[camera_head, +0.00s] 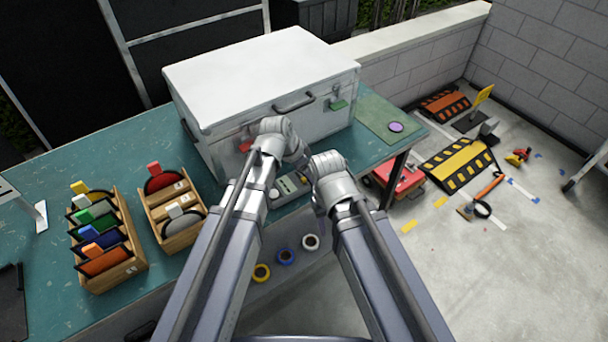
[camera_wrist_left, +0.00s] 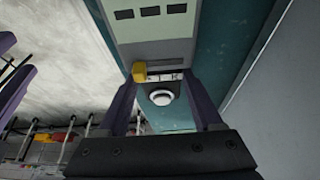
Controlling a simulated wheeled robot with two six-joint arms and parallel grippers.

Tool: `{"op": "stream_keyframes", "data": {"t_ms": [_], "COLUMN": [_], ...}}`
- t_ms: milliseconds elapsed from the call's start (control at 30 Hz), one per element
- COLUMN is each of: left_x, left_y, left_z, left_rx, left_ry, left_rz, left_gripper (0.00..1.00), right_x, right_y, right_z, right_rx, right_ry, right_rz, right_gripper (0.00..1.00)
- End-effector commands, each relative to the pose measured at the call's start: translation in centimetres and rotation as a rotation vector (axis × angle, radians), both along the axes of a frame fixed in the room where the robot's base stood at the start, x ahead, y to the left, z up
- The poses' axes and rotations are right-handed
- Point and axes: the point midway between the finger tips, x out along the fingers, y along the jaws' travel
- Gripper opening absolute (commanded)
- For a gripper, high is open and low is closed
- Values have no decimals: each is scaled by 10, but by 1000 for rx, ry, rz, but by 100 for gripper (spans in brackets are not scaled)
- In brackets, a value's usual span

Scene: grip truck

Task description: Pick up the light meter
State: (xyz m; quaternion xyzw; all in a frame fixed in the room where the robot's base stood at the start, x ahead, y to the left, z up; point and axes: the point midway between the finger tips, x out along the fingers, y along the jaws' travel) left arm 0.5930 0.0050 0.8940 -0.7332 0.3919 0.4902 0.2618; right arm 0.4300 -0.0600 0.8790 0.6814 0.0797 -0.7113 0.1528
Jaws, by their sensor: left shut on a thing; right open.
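The light meter (camera_head: 289,187) is a grey handheld device with a white dome at its near left end. It lies at the front edge of the teal bench, between my two arms in the head view. In the left wrist view the light meter (camera_wrist_left: 153,28) has a pale body with dark windows, a yellow part and the white dome. My left gripper (camera_wrist_left: 163,88) has its purple fingers on both sides of it and is shut on it; the dome end shows between them. In the head view my left fingers are hidden behind the wrist. My right gripper (camera_head: 322,176) is open beside the meter's right end, its fingers mostly hidden.
A large white case (camera_head: 262,75) stands on the bench (camera_head: 45,258) just behind the meter. Wooden racks (camera_head: 125,262) with coloured items stand to the left. Tape rolls (camera_head: 286,256) hang below the front edge. A green mat (camera_head: 385,120) lies at the right end.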

Motion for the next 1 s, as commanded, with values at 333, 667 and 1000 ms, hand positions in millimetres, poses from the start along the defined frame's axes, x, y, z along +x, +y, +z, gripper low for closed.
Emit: {"op": "stream_keyframes", "data": {"t_ms": [333, 667, 1000], "left_x": [0, 0, 0], "left_y": [0, 0, 0], "left_z": [44, 91, 96], "left_rx": [0, 0, 0], "left_ry": [0, 0, 0], "left_rz": [0, 0, 0], "left_gripper": [0, 0, 0], "right_x": [0, 0, 0], "right_y": [0, 0, 0], "right_z": [44, 91, 96], "right_rx": [0, 0, 0], "right_ry": [0, 0, 0], "right_rz": [0, 0, 0], "right_gripper": [45, 45, 45]}}
